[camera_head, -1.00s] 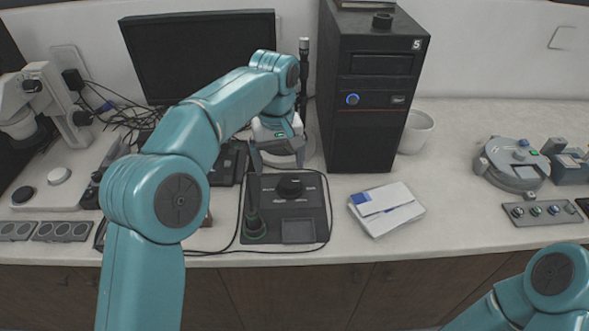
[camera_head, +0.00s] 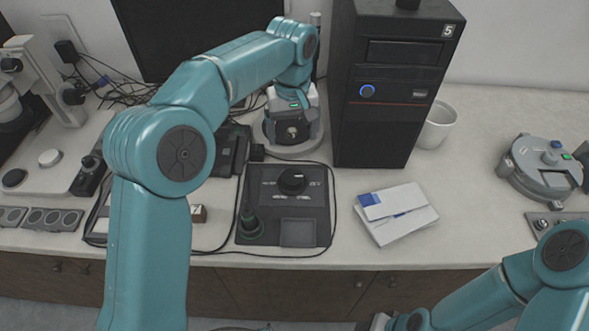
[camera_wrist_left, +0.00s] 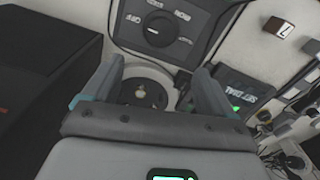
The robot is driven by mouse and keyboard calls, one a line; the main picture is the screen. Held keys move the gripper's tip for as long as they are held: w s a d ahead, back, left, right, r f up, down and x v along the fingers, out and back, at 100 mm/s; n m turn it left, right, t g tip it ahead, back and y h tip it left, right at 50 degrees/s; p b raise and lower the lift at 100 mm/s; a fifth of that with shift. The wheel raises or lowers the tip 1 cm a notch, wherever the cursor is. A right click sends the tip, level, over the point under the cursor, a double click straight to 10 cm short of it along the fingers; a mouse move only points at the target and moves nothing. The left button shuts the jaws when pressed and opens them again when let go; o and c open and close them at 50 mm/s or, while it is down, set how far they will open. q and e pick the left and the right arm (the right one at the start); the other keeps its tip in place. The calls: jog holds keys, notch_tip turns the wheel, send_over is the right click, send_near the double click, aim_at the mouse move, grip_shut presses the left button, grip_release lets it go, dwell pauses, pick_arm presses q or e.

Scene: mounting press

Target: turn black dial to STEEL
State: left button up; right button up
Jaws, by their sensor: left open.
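The black dial (camera_head: 293,181) sits on the upper part of a dark control box (camera_head: 318,213), with small pale lettering around it. In the left wrist view the dial (camera_wrist_left: 160,28) is near the top, beyond my fingertips. My left gripper (camera_head: 291,130) is behind the box in the head view, apart from the dial. In the left wrist view its two fingers (camera_wrist_left: 155,80) are spread, with a round dark part showing between them.
A black-handled lever (camera_head: 250,218) stands on the box's left side. A black computer tower (camera_head: 390,120) is right of my left gripper. A white booklet (camera_head: 396,213) lies right of the box. A cable runs around the box. My right arm is at lower right.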

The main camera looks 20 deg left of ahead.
aim_at(292, 176)
pick_arm(q)
notch_tip(292, 176, down, 15)
jog(key=shift+w+r, duration=0.1)
jog(key=shift+s+r, duration=0.15)
jog(key=shift+s, duration=0.15)
jog(key=shift+w+a, duration=0.1)
jog(key=shift+w, duration=0.1)
jog(key=c, duration=1.1)
